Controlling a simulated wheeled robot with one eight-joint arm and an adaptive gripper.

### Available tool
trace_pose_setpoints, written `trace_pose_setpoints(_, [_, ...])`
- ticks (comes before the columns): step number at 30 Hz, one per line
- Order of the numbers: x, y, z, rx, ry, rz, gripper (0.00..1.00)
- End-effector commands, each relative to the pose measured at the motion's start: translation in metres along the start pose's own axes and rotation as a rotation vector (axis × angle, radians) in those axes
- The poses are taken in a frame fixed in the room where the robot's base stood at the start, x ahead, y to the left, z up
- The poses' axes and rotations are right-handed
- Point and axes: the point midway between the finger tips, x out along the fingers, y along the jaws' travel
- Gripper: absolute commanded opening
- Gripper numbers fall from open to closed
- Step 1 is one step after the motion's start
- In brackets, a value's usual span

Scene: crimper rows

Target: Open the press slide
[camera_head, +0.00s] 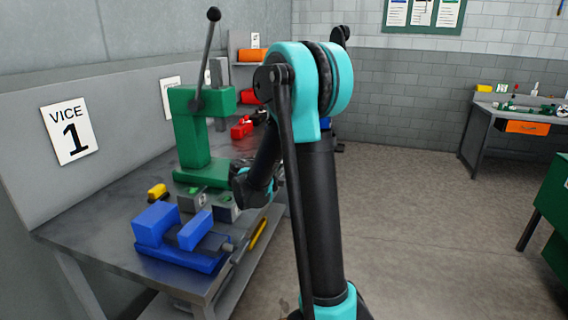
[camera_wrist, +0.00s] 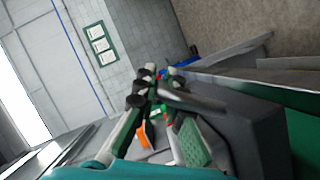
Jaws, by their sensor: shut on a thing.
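The green press (camera_head: 195,130) stands upright on the bench at left in the head view. It has a grey vertical slide (camera_head: 219,75) and a dark lever with a black knob (camera_head: 214,14). In the wrist view my gripper (camera_wrist: 153,88) is shut on a dark grey bar-like handle (camera_wrist: 195,101), which reaches right toward a grey block (camera_wrist: 250,118). A green surface (camera_wrist: 302,140) lies beside that block at the right edge. In the head view my arm hides the fingers. I cannot tell which part of the press the handle belongs to.
A blue vice (camera_head: 180,238) sits at the bench's near end, by the "VICE 1" sign (camera_head: 70,131). Small grey blocks (camera_head: 192,200) stand between vice and press. Red items (camera_head: 242,128) lie farther back. The floor (camera_head: 420,220) at right is open.

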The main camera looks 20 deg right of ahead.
Motion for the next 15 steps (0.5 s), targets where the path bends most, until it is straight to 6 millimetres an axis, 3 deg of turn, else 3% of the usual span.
trace_pose_setpoints(5, [-0.0003, -0.0003, 0.0006, 0.000, -0.001, -0.001, 0.00])
trace_pose_setpoints(6, [-0.0003, -0.0003, 0.0006, 0.000, -0.001, -0.001, 0.13])
trace_pose_setpoints(10, [-0.0002, -0.0003, 0.0003, 0.000, -0.001, 0.000, 0.29])
trace_pose_setpoints(15, [-0.0002, -0.0003, 0.0000, 0.000, 0.000, 0.000, 0.31])
